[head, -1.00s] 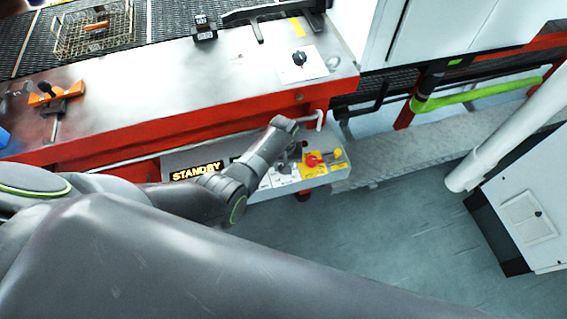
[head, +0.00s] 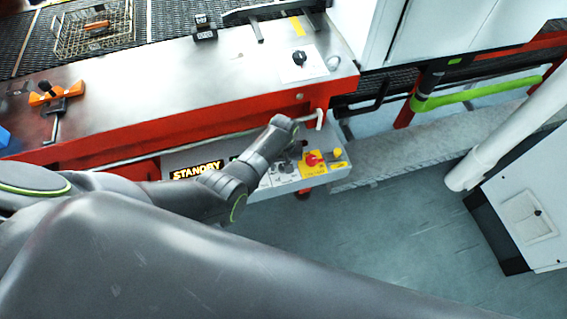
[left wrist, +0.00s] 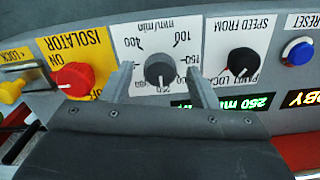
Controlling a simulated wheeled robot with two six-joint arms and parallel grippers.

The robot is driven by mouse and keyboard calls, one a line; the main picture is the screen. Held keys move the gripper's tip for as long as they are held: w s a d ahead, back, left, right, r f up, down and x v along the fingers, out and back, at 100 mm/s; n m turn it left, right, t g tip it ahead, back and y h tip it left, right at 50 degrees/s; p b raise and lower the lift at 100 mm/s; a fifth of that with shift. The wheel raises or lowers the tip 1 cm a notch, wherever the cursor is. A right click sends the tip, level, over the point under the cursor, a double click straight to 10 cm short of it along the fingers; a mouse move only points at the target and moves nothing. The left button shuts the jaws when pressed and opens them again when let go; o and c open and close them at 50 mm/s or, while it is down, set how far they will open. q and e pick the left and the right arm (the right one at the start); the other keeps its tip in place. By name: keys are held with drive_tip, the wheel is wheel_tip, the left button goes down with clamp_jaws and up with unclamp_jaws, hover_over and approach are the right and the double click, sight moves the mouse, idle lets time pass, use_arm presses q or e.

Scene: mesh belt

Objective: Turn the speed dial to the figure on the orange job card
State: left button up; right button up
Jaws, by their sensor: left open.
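The speed dial (left wrist: 160,68) is a dark grey round knob on a white plate lettered mm/min, with figures such as 400, 100 and 150 seen upside down in the left wrist view. A light mark on the knob points down the picture, towards a partly hidden figure. My left gripper (left wrist: 160,80) is open, one finger on each side of the knob; whether they touch it I cannot tell. In the head view my left gripper (head: 292,146) is over the front panel and hides the dial. I cannot make out the orange job card. My right gripper is not in view.
Beside the dial are the red isolator switch (left wrist: 75,80), a black speed-from selector (left wrist: 241,62) and a blue reset button (left wrist: 298,52). A green display (left wrist: 233,103) appears to read 250. A STANDBY display (head: 196,171) is lit. The floor (head: 380,230) is clear.

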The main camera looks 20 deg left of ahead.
use_arm(q)
drive_tip(key=shift+r+p, duration=0.3)
drive_tip(key=shift+r, duration=0.35)
wheel_tip(320, 180, up, 16)
drive_tip(key=shift+p, duration=0.4)
